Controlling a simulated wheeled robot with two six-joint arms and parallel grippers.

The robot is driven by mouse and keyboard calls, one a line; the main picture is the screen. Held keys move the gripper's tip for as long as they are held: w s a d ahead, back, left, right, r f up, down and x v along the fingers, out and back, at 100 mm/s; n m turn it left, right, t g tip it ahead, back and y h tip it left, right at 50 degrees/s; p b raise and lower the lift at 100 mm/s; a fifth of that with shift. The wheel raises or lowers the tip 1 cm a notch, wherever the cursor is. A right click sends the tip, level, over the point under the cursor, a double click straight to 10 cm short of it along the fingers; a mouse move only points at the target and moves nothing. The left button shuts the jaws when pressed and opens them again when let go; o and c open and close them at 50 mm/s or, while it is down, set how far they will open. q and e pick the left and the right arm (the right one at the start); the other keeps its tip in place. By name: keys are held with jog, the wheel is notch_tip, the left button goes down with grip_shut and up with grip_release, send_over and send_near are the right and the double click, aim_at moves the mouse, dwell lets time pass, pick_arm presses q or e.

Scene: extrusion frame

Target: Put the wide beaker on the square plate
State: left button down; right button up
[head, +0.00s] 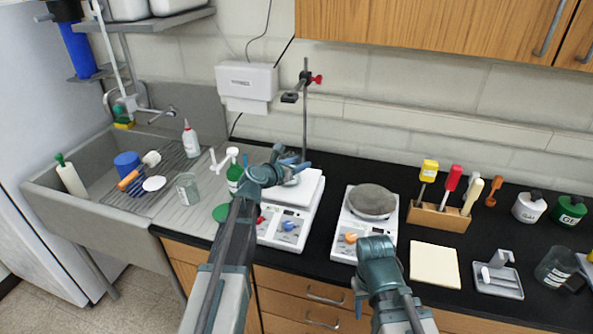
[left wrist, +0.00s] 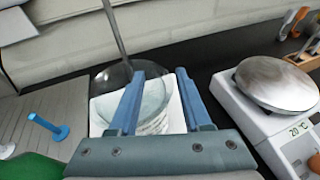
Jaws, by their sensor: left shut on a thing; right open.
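My left gripper (head: 278,163) is shut on the wide beaker, a clear glass vessel (left wrist: 152,104) with white markings, seen between the blue fingers in the left wrist view. The beaker is at the white square plate (head: 309,188) of the left hotplate (head: 285,228). The square plate also shows around and behind it in the left wrist view (left wrist: 177,118). I cannot tell whether the beaker's base touches the plate. In the head view my gripper hides most of the beaker. My right gripper (head: 376,243) is open, low in front of the right hotplate; its fingertips are hard to see.
A stand rod (head: 305,125) with a clamp rises behind the left hotplate. The right hotplate (head: 350,232) has a round grey plate (head: 373,200). Other glass vessels stand on the drainboard (head: 188,188) and at the far right (head: 555,267). A wooden tool block (head: 438,217) is right.

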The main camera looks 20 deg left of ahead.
pick_arm(q)
jog(key=shift+f, duration=0.15)
pick_arm(e)
jog(key=shift+f, duration=0.15)
jog(key=shift+f, duration=0.1)
pick_arm(q)
jog(key=shift+f, duration=0.2)
jog(key=shift+c, duration=1.7)
grip_release()
jog(key=shift+r, duration=0.1)
jog(key=shift+r, duration=0.15)
jog(key=p+v, duration=0.3)
jog(key=v, duration=0.9)
jog(key=shift+p, duration=0.4)
pick_arm(e)
notch_tip(320, 180, up, 4)
jog(key=shift+f, duration=0.15)
